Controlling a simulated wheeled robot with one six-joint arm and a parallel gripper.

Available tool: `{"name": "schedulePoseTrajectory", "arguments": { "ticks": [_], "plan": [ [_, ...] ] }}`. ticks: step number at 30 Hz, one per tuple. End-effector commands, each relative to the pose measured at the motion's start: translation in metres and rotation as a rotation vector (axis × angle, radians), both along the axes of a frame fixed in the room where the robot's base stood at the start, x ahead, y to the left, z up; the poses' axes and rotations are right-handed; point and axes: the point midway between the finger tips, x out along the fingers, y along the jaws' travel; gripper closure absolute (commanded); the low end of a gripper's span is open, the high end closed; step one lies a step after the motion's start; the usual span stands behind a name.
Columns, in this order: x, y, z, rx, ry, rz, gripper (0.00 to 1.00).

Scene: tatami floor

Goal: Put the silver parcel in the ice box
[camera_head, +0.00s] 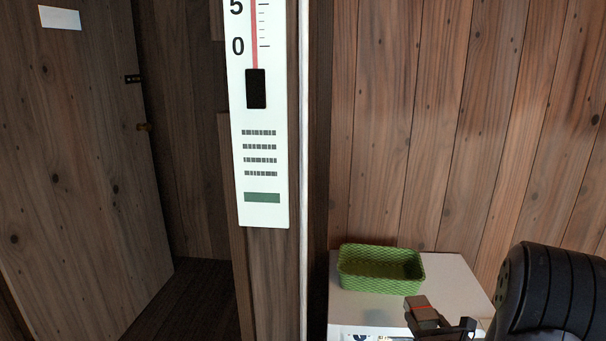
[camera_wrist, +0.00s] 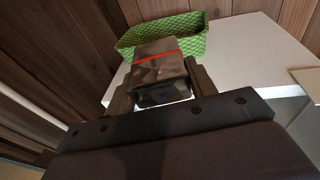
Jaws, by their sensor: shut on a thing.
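My gripper (camera_head: 440,322) is at the lower right of the head view and also shows in the wrist view (camera_wrist: 162,90). It is shut on the silver parcel (camera_head: 422,312), a grey block with a red-orange band. In the wrist view the parcel (camera_wrist: 160,58) sits between the two dark fingers. In the head view it appears over the front part of a white flat top (camera_head: 455,285); its height above it is hard to tell. No thing is plainly recognisable as the ice box; the white body has printed marks low on its front, mostly cut off.
A green woven basket (camera_head: 381,270) stands on the white top toward the back left, beyond the parcel in the wrist view (camera_wrist: 190,45). A wooden wall rises behind. A post with a big thermometer (camera_head: 262,150) stands left. The right of the top is bare.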

Motion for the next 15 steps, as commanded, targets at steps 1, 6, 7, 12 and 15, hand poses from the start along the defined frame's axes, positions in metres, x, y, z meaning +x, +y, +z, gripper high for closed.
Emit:
{"name": "schedulePoseTrajectory", "arguments": {
  "ticks": [1, 6, 7, 12, 15],
  "plan": [
    [0.003, 0.018, 0.001, 0.0, -0.001, 0.03, 0.78],
    [0.008, 0.071, 0.004, -0.002, 0.0, 0.112, 0.78],
    [0.008, 0.079, 0.004, -0.002, 0.001, 0.126, 0.78],
    [0.007, 0.121, 0.006, -0.002, 0.003, 0.191, 0.78],
    [0.005, 0.141, 0.007, -0.003, 0.002, 0.224, 0.78]
  ]
}}
